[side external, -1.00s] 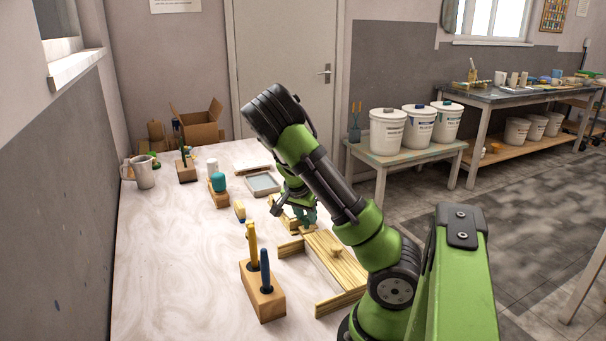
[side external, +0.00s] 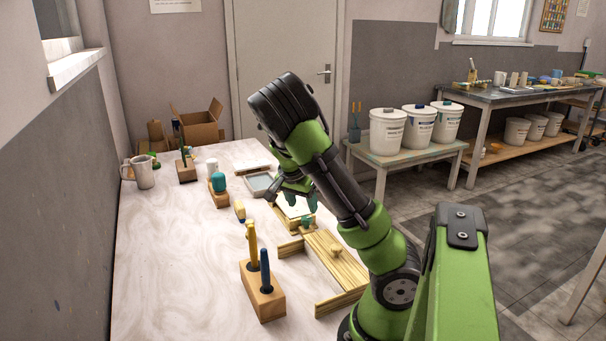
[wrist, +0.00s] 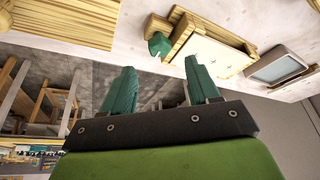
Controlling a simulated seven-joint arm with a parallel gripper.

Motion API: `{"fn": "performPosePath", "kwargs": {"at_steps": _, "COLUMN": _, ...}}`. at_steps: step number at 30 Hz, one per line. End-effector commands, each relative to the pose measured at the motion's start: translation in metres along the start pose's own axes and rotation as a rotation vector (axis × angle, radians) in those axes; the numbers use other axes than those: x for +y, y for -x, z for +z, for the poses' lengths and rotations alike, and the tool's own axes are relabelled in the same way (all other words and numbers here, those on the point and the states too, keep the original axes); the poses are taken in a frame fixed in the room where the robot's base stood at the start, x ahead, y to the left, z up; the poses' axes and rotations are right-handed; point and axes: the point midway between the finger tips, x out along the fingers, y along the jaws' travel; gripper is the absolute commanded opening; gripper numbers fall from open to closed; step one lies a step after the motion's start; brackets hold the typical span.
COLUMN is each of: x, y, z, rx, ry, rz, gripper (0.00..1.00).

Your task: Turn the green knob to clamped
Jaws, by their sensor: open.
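The green knob (side external: 305,221) sits at the near end of a wooden frame that holds a white tile (side external: 292,207). In the wrist view the knob (wrist: 160,44) shows beside the tile (wrist: 214,52), near a small wooden block. My gripper (side external: 297,197) is open and empty, above the frame. In the wrist view its two teal fingers (wrist: 160,66) are spread, with the knob just past the tips and between them in the picture. They look apart from the knob. I cannot read any clamped marking or tell how far the knob is turned.
A wooden board with a round knob (side external: 335,250) lies nearer me. A wooden block (side external: 262,290) holds upright yellow and blue tools. A grey tray (side external: 260,185), a brush (side external: 239,210) and a teal-topped stand (side external: 218,184) are on the table.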

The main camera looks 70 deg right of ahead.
Motion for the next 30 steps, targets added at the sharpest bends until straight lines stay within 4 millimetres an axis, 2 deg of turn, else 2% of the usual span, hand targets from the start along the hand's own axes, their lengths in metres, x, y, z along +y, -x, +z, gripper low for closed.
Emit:
{"fn": "performPosePath", "kwargs": {"at_steps": 1, "x": -0.002, "y": 0.014, "z": 0.001, "rx": 0.000, "ry": 0.004, "rz": -0.007, "gripper": 0.60}}
{"fn": "performPosePath", "kwargs": {"at_steps": 6, "x": -0.002, "y": 0.052, "z": 0.001, "rx": 0.000, "ry": 0.004, "rz": -0.007, "gripper": 0.60}}
{"fn": "performPosePath", "kwargs": {"at_steps": 15, "x": -0.001, "y": 0.099, "z": 0.001, "rx": 0.000, "ry": 0.003, "rz": -0.003, "gripper": 0.60}}
{"fn": "performPosePath", "kwargs": {"at_steps": 21, "x": 0.000, "y": 0.111, "z": 0.000, "rx": 0.000, "ry": 0.000, "rz": 0.000, "gripper": 0.60}}
{"fn": "performPosePath", "kwargs": {"at_steps": 30, "x": 0.000, "y": 0.111, "z": 0.000, "rx": 0.000, "ry": -0.001, "rz": 0.001, "gripper": 0.60}}
